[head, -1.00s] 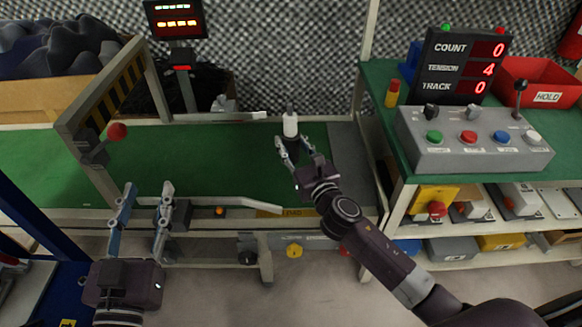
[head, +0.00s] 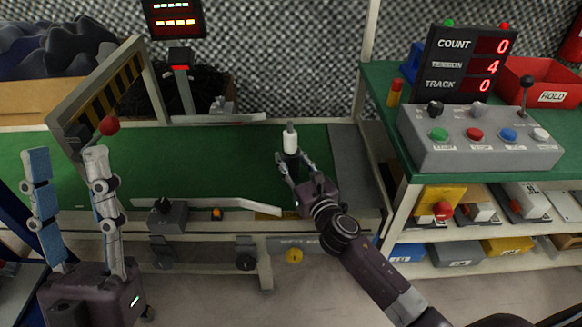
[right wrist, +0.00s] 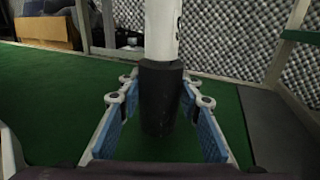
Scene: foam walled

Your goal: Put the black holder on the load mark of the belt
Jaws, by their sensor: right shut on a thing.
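The black holder (head: 291,159) is upright over the right part of the green belt (head: 235,160), with a white cylinder (head: 290,140) standing in it. It also shows in the right wrist view (right wrist: 160,100), between blue-padded fingers. My right gripper (head: 293,171) is shut on the black holder from the front. I cannot tell whether the holder's base touches the belt. No load mark is clearly visible; my right gripper and forearm cover part of the belt's front edge. My left gripper (head: 67,160) is open and empty at the far left, in front of the belt.
A striped gate (head: 100,95) with a red knob (head: 108,125) spans the belt's left part. Pale guide rails (head: 235,203) run along the belt's edges. A grey control box (head: 480,140) stands on the right bench. The belt's middle is clear.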

